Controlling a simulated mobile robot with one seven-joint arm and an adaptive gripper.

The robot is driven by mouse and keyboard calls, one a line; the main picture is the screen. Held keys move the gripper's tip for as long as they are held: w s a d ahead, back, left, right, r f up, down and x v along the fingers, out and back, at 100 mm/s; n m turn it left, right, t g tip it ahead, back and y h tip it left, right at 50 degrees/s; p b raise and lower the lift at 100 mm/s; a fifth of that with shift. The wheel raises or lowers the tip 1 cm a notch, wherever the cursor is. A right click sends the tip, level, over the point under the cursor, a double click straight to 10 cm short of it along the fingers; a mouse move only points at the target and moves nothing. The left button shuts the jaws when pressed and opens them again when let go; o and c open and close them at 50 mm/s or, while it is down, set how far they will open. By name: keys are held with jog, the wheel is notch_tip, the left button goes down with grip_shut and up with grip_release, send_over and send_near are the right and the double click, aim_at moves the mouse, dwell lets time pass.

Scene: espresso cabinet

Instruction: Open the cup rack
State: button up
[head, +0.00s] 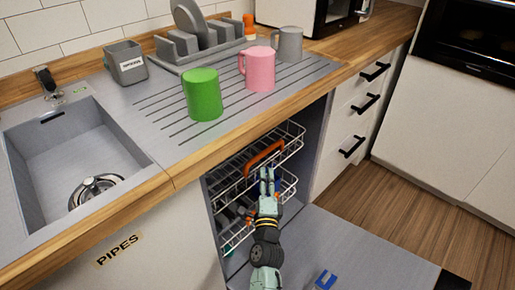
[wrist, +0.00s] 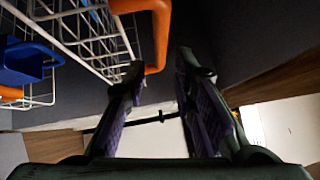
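The cup rack, taken here as the upper white wire rack (head: 292,139), sits inside the open cabinet under the counter. It has an orange handle (head: 264,156) on its front. In the wrist view the handle (wrist: 160,30) curves down at top centre, close to the left fingertip, with the rack's wires (wrist: 85,35) to its left. My gripper (head: 267,175) is just below and in front of the handle. In the wrist view its fingers (wrist: 162,75) are apart, with nothing clearly held between them. I cannot tell whether the left finger touches the handle.
A lower wire rack (head: 289,188) sits below. The open door (head: 345,250) lies flat in front, with a blue piece (head: 325,279) on it. Green (head: 203,95), pink (head: 259,69) and grey (head: 289,43) mugs stand on the drainboard above. Drawers with black handles (head: 366,104) are at the right.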

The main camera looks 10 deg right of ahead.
aim_at(265, 153)
jog(key=x, duration=1)
jog(key=shift+w+d+r, duration=0.1)
jog(key=shift+w+d, duration=0.05)
jog(key=shift+w, duration=0.05)
jog(key=shift+c, duration=0.5)
grip_shut()
